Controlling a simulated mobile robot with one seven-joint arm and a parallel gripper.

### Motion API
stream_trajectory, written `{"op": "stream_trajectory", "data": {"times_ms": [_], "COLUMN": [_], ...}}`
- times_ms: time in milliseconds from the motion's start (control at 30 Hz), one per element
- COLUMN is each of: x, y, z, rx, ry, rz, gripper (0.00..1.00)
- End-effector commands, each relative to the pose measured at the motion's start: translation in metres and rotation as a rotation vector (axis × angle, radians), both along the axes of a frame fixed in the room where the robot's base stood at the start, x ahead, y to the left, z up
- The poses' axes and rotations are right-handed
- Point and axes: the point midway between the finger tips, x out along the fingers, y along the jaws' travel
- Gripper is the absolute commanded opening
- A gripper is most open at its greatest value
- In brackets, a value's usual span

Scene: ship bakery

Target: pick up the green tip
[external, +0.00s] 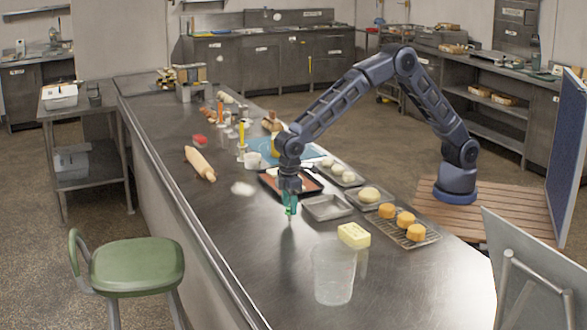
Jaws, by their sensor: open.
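A green tip cannot be made out apart from the green of my gripper; any small tip right beneath or between the fingers is hidden or too small to tell. Whether the fingertips touch anything on the counter cannot be told.
Butter (354,235) and a clear container (333,285) stand nearer the front. A rolling pin (200,164) lies behind left. The counter just left of my gripper is clear.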

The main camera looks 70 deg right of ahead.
Motion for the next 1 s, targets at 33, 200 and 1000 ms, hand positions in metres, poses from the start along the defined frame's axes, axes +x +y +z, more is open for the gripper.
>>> {"op": "stream_trajectory", "data": {"times_ms": [33, 200, 1000], "x": [0.0, 0.0, 0.001], "y": [-0.001, -0.002, -0.002], "z": [-0.008, -0.031, -0.035], "rx": [-0.001, -0.001, 0.001], "ry": [0.001, 0.001, 0.0], "rz": [0.0, 0.0, 0.0], "gripper": [0.51, 0.51, 0.11]}}
